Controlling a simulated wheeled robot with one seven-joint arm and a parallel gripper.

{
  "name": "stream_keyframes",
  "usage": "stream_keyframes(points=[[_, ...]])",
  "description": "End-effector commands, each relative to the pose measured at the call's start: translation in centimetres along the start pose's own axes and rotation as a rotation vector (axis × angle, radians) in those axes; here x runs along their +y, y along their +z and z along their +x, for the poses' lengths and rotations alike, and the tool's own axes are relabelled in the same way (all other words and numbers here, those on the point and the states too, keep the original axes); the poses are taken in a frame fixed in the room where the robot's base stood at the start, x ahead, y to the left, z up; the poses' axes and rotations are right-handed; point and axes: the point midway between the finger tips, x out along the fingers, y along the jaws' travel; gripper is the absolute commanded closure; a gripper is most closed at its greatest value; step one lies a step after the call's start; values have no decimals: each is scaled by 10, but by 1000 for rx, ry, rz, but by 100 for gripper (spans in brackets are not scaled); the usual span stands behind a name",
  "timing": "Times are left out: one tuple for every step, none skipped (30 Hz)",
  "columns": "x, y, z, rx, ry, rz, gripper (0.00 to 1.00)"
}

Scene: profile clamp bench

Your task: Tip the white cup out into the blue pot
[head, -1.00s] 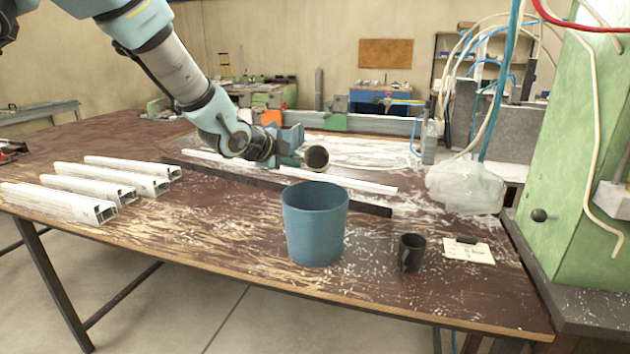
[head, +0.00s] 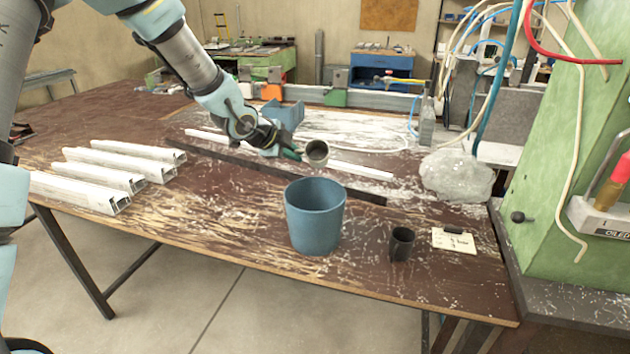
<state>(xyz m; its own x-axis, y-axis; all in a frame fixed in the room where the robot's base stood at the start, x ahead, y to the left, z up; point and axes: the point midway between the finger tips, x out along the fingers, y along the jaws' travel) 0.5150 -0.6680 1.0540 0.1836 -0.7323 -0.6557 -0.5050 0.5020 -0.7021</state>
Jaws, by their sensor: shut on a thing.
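The contents of the cup and the pot's bottom are hidden.
A small black mug (head: 402,244) and a card (head: 454,240) are right of the pot. A clear plastic bundle (head: 457,175) lies behind them. Several white profiles (head: 105,178) lie at the left. A green machine column (head: 585,170) stands at the right.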

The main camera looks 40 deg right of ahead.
Motion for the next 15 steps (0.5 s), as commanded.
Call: stream_keyframes(points=[[-4,-1,-3,0,12,-6,100],[-4,-1,-3,0,18,-9,100],[-4,-1,-2,0,26,-13,100],[-4,-1,-2,0,33,-16,100],[-4,-1,-2,0,40,-19,100],[-4,0,-1,0,49,-22,100],[-3,0,-1,0,57,-26,100],[-2,2,1,0,71,-34,100],[-2,2,2,1,89,-41,100],[-2,2,3,0,102,-47,100],[-2,3,4,-2,114,-52,100],[0,4,6,-2,128,-57,100],[2,4,9,0,135,-60,100],[2,4,10,0,143,-63,100],[2,4,11,-1,153,-65,100]])
